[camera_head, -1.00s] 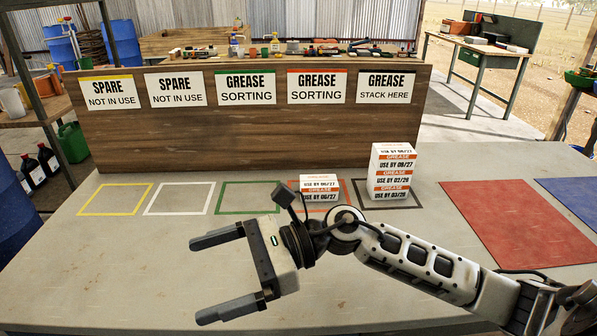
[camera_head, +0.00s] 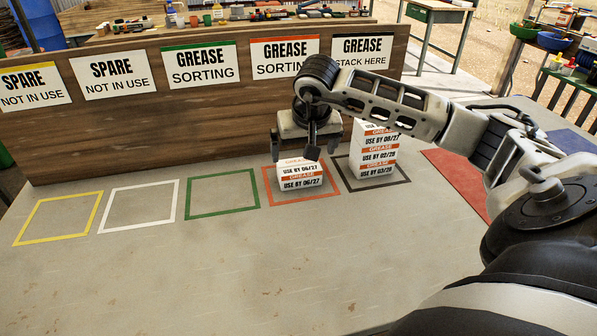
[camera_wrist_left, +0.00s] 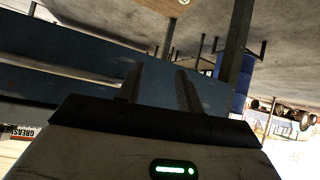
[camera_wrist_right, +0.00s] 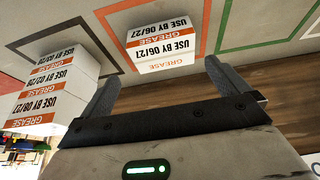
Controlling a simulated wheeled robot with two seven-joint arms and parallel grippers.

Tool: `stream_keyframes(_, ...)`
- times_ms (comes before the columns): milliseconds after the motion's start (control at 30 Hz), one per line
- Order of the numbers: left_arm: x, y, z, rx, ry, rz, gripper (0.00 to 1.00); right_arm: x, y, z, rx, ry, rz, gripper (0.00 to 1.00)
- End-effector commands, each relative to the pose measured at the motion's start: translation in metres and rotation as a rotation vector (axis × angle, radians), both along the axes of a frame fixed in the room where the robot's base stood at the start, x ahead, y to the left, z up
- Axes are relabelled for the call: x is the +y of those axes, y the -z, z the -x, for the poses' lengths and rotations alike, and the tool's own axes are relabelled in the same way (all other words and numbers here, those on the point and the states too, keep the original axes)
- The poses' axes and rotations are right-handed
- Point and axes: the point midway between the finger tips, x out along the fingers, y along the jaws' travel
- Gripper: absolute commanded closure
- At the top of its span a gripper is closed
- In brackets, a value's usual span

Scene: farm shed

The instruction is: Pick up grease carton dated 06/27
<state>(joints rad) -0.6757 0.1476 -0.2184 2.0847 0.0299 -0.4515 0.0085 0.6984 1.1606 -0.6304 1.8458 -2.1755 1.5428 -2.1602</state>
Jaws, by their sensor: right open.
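Two stacked white grease cartons with orange bands (camera_head: 301,180) stand in the orange-outlined square; both visible labels read USE BY 06/27. They also show in the right wrist view (camera_wrist_right: 155,35). My right gripper (camera_head: 306,154) points down over this stack, open and empty. In the right wrist view its fingers (camera_wrist_right: 161,72) are apart, with the upper carton ahead of their tips; I cannot tell whether they reach down beside it. My left gripper (camera_wrist_left: 160,78) shows only in its wrist view, its fingers apart with nothing between them.
A taller grease carton stack (camera_head: 376,158) stands close by on the right in the black-outlined square, with 08/27, 02/28 and 03/28 readable. A wooden sign board (camera_head: 130,125) rises behind. Green (camera_head: 222,213), white and yellow squares at left are empty.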

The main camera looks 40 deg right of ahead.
Motion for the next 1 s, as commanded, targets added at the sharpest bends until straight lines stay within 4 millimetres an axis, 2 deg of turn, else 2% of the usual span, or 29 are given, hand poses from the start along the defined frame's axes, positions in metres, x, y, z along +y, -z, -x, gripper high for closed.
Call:
stream_keyframes(100,0.0,-0.001,-0.001,-0.001,0.0,-0.001,0.64,-0.002,0.014,-0.005,0.001,-0.001,-0.003,0.0)
stream_keyframes(267,0.0,-0.001,-0.001,-0.001,0.001,-0.003,0.64,-0.003,0.022,-0.008,0.001,-0.001,-0.003,0.0)
stream_keyframes(600,0.001,-0.006,-0.002,-0.001,0.002,-0.015,0.64,-0.007,0.065,-0.022,0.001,0.001,-0.005,0.0)
stream_keyframes(867,0.002,-0.003,-0.002,0.004,0.004,-0.018,0.64,-0.007,0.068,-0.024,-0.001,-0.001,-0.002,0.0)
stream_keyframes(900,0.002,-0.003,-0.002,0.004,0.004,-0.018,0.64,-0.007,0.068,-0.024,-0.001,-0.001,-0.002,0.03)
stream_keyframes(1000,0.002,-0.003,-0.002,0.003,0.004,-0.018,0.64,-0.008,0.068,-0.024,-0.001,-0.001,-0.002,0.31)
